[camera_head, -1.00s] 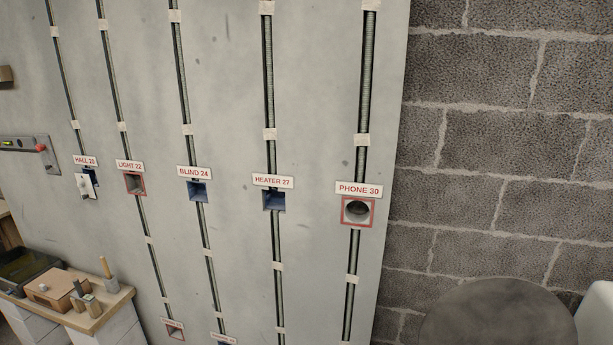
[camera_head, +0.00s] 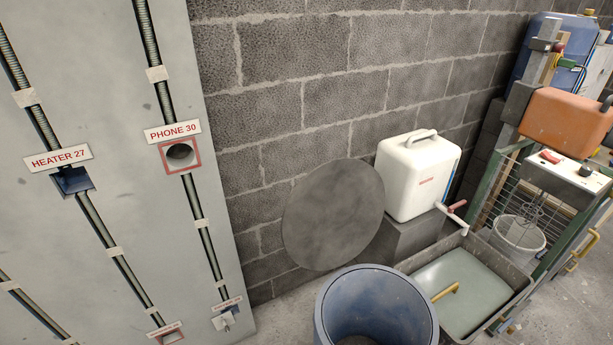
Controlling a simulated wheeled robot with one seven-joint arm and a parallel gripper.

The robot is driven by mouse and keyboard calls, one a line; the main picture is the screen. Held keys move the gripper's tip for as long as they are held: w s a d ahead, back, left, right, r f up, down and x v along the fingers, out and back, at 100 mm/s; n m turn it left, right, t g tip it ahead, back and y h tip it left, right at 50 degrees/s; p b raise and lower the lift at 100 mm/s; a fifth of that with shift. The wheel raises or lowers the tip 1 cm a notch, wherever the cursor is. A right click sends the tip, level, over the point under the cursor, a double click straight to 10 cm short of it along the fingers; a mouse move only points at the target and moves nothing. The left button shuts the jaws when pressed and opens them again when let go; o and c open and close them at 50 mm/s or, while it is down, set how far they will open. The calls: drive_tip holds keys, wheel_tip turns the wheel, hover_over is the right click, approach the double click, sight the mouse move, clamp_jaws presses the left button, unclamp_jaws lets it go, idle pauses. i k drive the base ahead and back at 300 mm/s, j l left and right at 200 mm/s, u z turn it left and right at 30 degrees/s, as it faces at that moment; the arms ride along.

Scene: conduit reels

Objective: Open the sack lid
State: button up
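My gripper is not in view.
An open blue tub (camera_head: 326,325) stands left of the bin. A round grey disc (camera_head: 333,215) leans at the block wall. A white water canister (camera_head: 413,180) with a tap stands on a grey block behind the bin. A mixer stand with orange housing (camera_head: 565,122) and a bucket (camera_head: 517,236) are at right.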

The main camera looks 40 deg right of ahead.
sight(333, 213)
drive_tip(key=i+j+z, duration=0.35)
drive_tip(key=j, duration=0.3)
drive_tip(key=i+j+z, duration=0.3)
drive_tip(key=j, duration=0.45)
drive_tip(key=i+j+z, duration=0.15)
drive_tip(key=j, duration=0.25)
drive_tip(key=i+j+z, duration=0.25)
drive_tip(key=i+j, duration=0.4)
drive_tip(key=i+l, duration=0.05)
drive_tip(key=i, duration=0.05)
